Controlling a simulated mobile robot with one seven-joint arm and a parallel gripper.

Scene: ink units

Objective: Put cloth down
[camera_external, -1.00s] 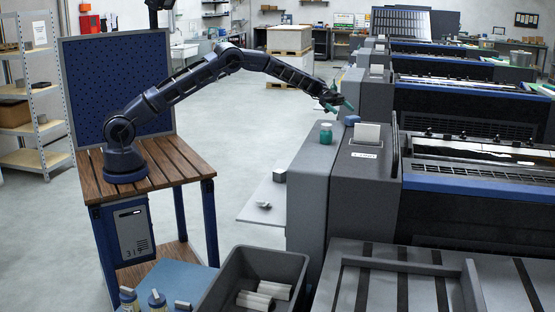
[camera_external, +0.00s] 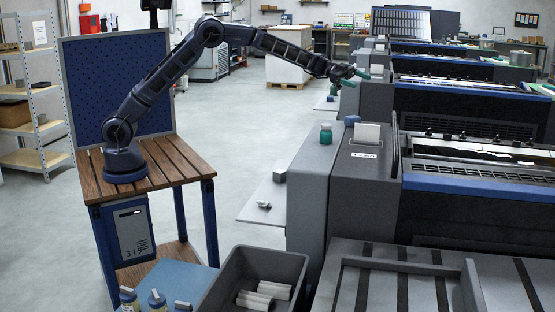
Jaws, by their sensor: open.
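A small blue, rounded thing (camera_external: 352,120), which may be the cloth, lies on top of the grey press unit (camera_external: 318,165). It is too small to tell its folds. My gripper (camera_external: 361,81) is above the blue thing and clearly apart from it. Its green-tipped fingers are spread, and nothing shows between them.
A pale side shelf (camera_external: 258,222) holds a small, light crumpled item (camera_external: 264,205) and a grey block (camera_external: 280,174). A dark bin (camera_external: 218,290) with several light rolls stands at the front. More press units line the right side. The air around my gripper is free.

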